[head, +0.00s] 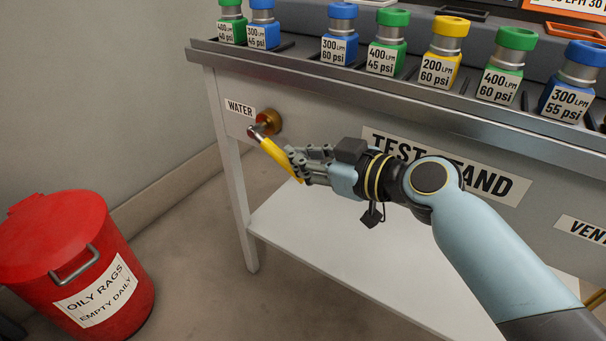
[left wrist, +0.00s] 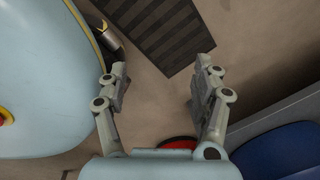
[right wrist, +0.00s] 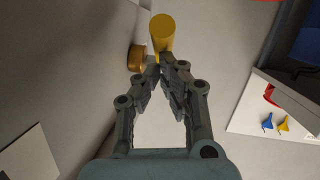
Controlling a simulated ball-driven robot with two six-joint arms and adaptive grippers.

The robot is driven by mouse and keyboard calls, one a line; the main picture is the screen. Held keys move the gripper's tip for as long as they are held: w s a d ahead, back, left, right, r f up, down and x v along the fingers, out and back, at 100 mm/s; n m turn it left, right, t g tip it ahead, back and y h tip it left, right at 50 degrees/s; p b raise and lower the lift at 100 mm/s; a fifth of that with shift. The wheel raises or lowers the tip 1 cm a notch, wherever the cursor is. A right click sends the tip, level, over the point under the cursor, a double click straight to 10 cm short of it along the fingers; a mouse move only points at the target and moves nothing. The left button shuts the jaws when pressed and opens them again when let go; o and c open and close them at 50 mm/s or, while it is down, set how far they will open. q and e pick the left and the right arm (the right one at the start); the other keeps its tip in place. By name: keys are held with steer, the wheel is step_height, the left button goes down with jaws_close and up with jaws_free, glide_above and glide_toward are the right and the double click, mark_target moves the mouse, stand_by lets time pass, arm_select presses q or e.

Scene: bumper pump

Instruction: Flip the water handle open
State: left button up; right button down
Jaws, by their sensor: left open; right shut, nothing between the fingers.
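The water handle is a yellow lever (head: 276,153) on a brass valve fitting (head: 268,121), beside the WATER label (head: 240,108) on the test stand's front. The lever slants down and to the right from the fitting. My right gripper (head: 297,160) is at the lever's lower part, its fingers overlapping it in the head view. In the right wrist view the fingertips (right wrist: 167,62) are together with nothing between them, just below the yellow lever end (right wrist: 162,35); whether they touch it I cannot tell. My left gripper (left wrist: 155,88) is open and empty, seen only in its wrist view.
A red oily-rags bin (head: 80,255) stands on the floor at the left. Several colored, labelled canisters (head: 386,45) stand along the test stand's top. A white lower shelf (head: 330,265) lies under the stand. The floor between bin and stand is clear.

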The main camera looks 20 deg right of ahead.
steer(key=f+b, duration=0.3)
steer(key=shift+w+a, duration=0.15)
steer(key=shift+w, duration=0.15)
arm_select(q)
steer(key=w+d+r+t+b, duration=0.1)
steer(key=w+d+r+b, duration=0.15)
steer(key=w+r, duration=0.35)
steer(key=w+d+r+t+h+b, duration=0.1)
steer(key=w+d+r+b, duration=0.1)
steer(key=w+r+b, duration=0.3)
steer(key=w+d+r+t+b, duration=0.1)
steer(key=w+d+r+b, duration=0.1)
steer(key=w+r, duration=0.45)
steer(key=w+f+t+b, duration=0.1)
steer(key=f+t, duration=0.1)
steer(key=w+f+t+b, duration=0.2)
steer(key=shift+d+t, duration=0.15)
steer(key=shift+t, duration=0.25)
arm_select(e)
steer(key=w+a+f+t, duration=0.1)
steer(key=w+a+f, duration=0.2)
steer(key=f, duration=0.3)
steer(key=shift+w+a+y, duration=0.25)
steer(key=shift+w+y, duration=0.15)
steer(key=shift+w, duration=0.35)
steer(key=shift+r, duration=0.1)
